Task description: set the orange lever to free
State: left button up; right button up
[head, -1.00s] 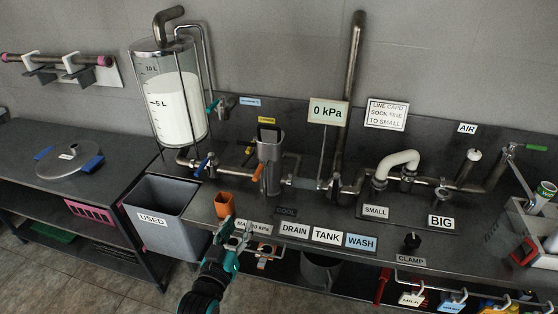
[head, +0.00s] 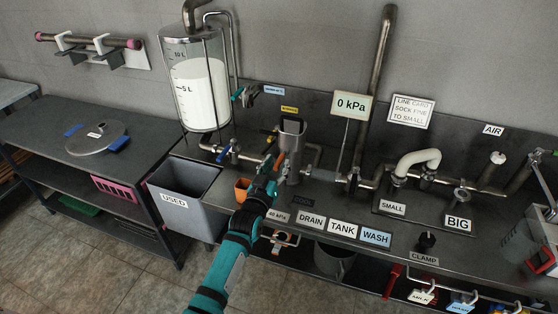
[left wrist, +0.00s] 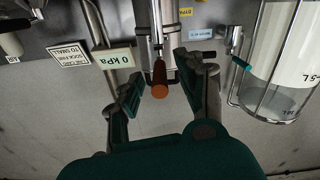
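The orange lever (head: 282,160) sits on the pipework at the front of the upright steel housing (head: 292,135). In the left wrist view its orange grip (left wrist: 160,82) hangs on a thin metal stem, between my fingers. My left gripper (left wrist: 158,75) is open, with one finger on each side of the grip and visible gaps on both sides. In the head view my left gripper (head: 273,168) is at the lever and partly covers it. My right gripper is not in view.
The tank (head: 200,85) of white liquid is behind. A 0 kPa display (head: 351,105) stands to the right. Signs line the bench front.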

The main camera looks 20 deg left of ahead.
pick_arm(q)
jog(key=shift+w, duration=0.95)
jog(key=shift+c, duration=0.2)
grip_shut()
